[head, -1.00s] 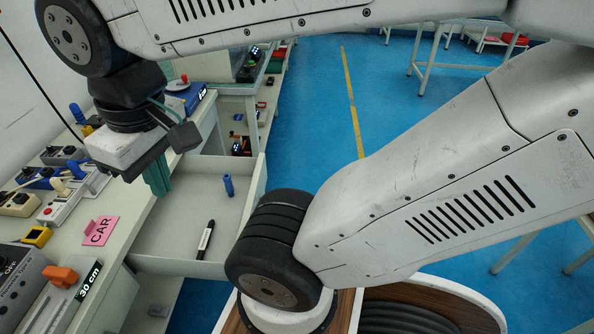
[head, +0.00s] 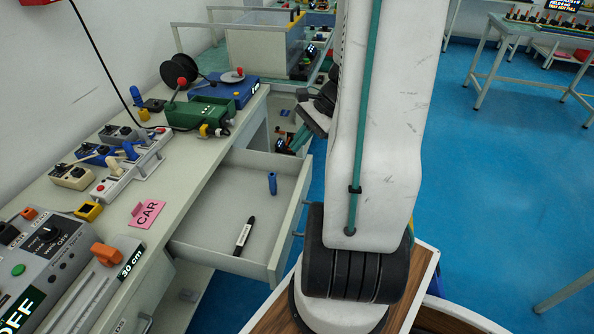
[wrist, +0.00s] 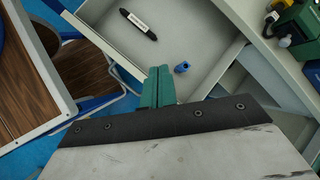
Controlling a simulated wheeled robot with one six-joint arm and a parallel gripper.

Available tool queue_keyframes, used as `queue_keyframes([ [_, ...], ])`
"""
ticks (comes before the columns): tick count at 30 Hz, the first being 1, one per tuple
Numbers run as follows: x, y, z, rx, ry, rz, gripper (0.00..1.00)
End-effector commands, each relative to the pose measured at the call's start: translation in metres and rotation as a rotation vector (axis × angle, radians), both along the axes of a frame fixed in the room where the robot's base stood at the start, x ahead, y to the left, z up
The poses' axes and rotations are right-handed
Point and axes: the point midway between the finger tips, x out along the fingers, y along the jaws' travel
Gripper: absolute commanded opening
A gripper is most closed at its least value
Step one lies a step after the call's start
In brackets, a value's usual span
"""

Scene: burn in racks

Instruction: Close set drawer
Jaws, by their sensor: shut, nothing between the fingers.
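The set drawer (head: 287,222) is pulled out from the bench in the head view. It holds a blue cylinder (head: 272,183) and a black marker (head: 243,236). The wrist view shows the same cylinder (wrist: 181,67) and marker (wrist: 138,24) inside it. My gripper (wrist: 158,87) has teal fingers, shut and empty, which appear near the drawer's edge in the wrist view. In the head view my arm covers most of the gripper, just right of the drawer's far corner. Whether the fingers touch the drawer cannot be told.
Another table (head: 535,30) stands at the back right. Blue floor is open on the right.

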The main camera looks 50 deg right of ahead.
Motion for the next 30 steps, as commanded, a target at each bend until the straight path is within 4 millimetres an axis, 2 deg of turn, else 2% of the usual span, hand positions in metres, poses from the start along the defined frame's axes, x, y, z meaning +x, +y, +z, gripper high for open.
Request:
queue_keyframes([
  [1,-0.015,-0.027,-0.023,0.061,0.016,-0.143,0.00],
  [3,-0.034,-0.056,-0.050,0.124,0.028,-0.318,0.00],
  [6,-0.063,-0.088,-0.085,0.206,0.042,-0.535,0.00],
  [9,-0.088,-0.109,-0.112,0.268,0.052,-0.696,0.00],
  [14,-0.110,-0.123,-0.135,0.320,0.060,-0.830,0.00],
  [17,-0.111,-0.124,-0.143,0.330,0.061,-0.853,0.00],
  [20,-0.103,-0.121,-0.150,0.330,0.063,-0.852,0.00],
  [30,-0.057,-0.101,-0.200,0.330,0.065,-0.847,0.00],
])
